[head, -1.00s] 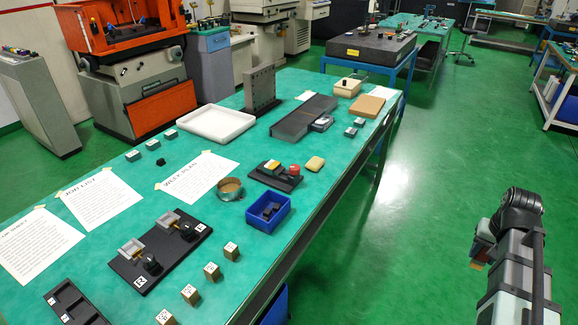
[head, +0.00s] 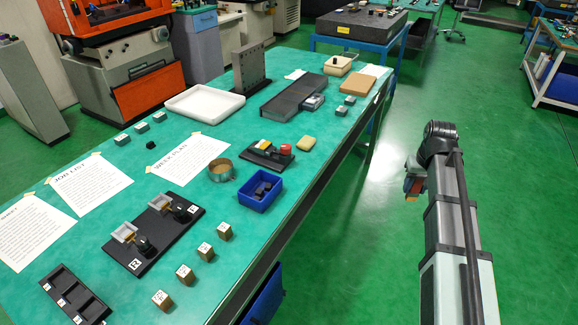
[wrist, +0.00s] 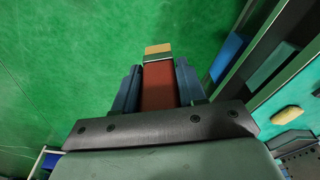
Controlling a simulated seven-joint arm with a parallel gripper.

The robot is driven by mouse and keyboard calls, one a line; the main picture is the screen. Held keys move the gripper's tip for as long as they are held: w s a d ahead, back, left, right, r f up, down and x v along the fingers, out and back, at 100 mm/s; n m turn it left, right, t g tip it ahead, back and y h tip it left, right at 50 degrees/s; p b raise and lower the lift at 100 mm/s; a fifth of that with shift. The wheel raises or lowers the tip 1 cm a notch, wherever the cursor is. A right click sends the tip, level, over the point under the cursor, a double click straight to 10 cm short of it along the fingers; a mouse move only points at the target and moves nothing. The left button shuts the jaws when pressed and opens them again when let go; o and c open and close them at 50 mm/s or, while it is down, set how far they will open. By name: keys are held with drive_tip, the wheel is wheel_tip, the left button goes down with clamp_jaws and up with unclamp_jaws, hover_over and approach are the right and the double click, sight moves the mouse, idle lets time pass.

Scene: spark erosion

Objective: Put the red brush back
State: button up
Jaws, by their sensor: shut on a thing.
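My gripper (wrist: 158,80) is shut on the red brush (wrist: 159,90) in the wrist view. The brush has a flat red body, a grey metal band and a tan tip pointing away from my wrist, over green floor. In the head view my gripper (head: 413,183) hangs at the right, off the table's long edge, with a little red of the brush showing. The green table (head: 215,265) is to its left. A black base (head: 256,157) on it bears a yellow-and-white piece and a red knob. No spot marked for the brush can be made out.
A blue bin (head: 260,201) with dark pieces stands near the table's edge. Several brass-coloured blocks (head: 206,252), a black slotted tray (head: 75,299) and a black two-clamp board (head: 153,240) are nearer. Floor between arm and table is clear.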

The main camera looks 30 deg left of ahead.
drive_tip(key=a+r+n, duration=0.3)
drive_tip(key=a+n, duration=0.4)
drive_tip(key=a, duration=2.4)
drive_tip(key=s+a+r+n, duration=0.15)
drive_tip(key=s+a, duration=0.35)
drive_tip(key=a, duration=0.5)
drive_tip(key=s+a+r+n+g, duration=0.1)
drive_tip(key=s+a+n, duration=0.2)
drive_tip(key=s+a, duration=0.55)
drive_tip(key=s+a+r+n, duration=0.1)
drive_tip(key=s+a+n, duration=0.15)
drive_tip(key=a, duration=1.05)
drive_tip(key=shift+m+y, duration=0.3)
drive_tip(key=shift+y, duration=0.1)
drive_tip(key=shift+d+f, duration=0.1)
drive_tip(key=shift+f, duration=4.7)
drive_tip(key=shift+f, duration=0.2)
drive_tip(key=o, duration=1.1)
drive_tip(key=shift+c, duration=0.2)
drive_tip(key=shift+r, duration=0.1)
